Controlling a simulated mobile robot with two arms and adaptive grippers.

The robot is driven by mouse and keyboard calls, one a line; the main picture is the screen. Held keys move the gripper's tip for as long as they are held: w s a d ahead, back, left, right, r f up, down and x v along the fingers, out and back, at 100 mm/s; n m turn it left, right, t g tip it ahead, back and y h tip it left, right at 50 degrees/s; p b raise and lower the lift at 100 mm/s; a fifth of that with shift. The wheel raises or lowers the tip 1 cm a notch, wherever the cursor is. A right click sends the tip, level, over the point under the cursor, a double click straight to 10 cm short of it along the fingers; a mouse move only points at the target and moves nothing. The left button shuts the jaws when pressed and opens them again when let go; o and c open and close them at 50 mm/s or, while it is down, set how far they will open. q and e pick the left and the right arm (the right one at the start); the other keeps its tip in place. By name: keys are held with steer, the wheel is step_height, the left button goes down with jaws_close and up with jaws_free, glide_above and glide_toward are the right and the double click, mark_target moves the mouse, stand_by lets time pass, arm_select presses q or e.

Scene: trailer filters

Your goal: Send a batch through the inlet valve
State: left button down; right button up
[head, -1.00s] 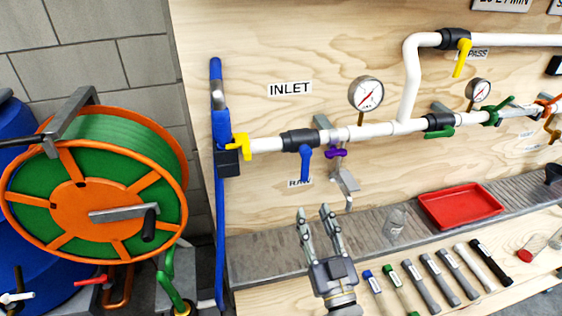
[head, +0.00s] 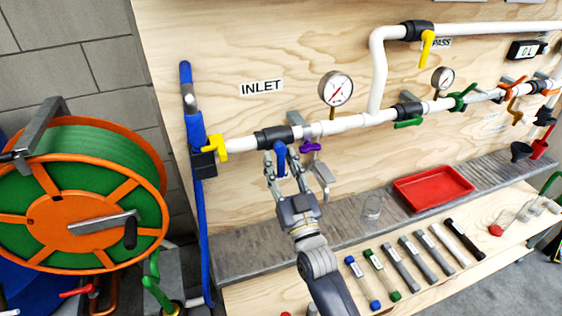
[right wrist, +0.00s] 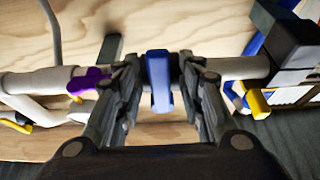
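The inlet valve is a black body (head: 272,137) on the white pipe, below and right of the INLET sign (head: 262,87). Its blue lever handle (head: 280,155) hangs straight down; it also shows in the right wrist view (right wrist: 158,80). My right gripper (head: 283,164) has come up from below, with one finger on each side of the blue handle. In the right wrist view my gripper (right wrist: 160,90) is open, and narrow gaps seem to show beside the handle. Contact is not clear. My left gripper is not in view.
A yellow handle (head: 216,145) is to the left on the pipe, and a purple handle (head: 310,146) hangs close on the right. A pressure gauge (head: 335,88) stands above.

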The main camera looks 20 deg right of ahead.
steer(key=shift+c, duration=0.2)
jaws_close()
steer(key=n+y, duration=0.1)
steer(key=n, duration=0.1)
steer(key=d+n+y+p, duration=0.1)
steer(key=n, duration=0.2)
steer(key=d+n+g+y+p, duration=0.1)
steer(key=n+y, duration=0.1)
steer(key=n, duration=0.1)
steer(key=shift+w+r, duration=0.1)
steer(key=shift+r, duration=0.1)
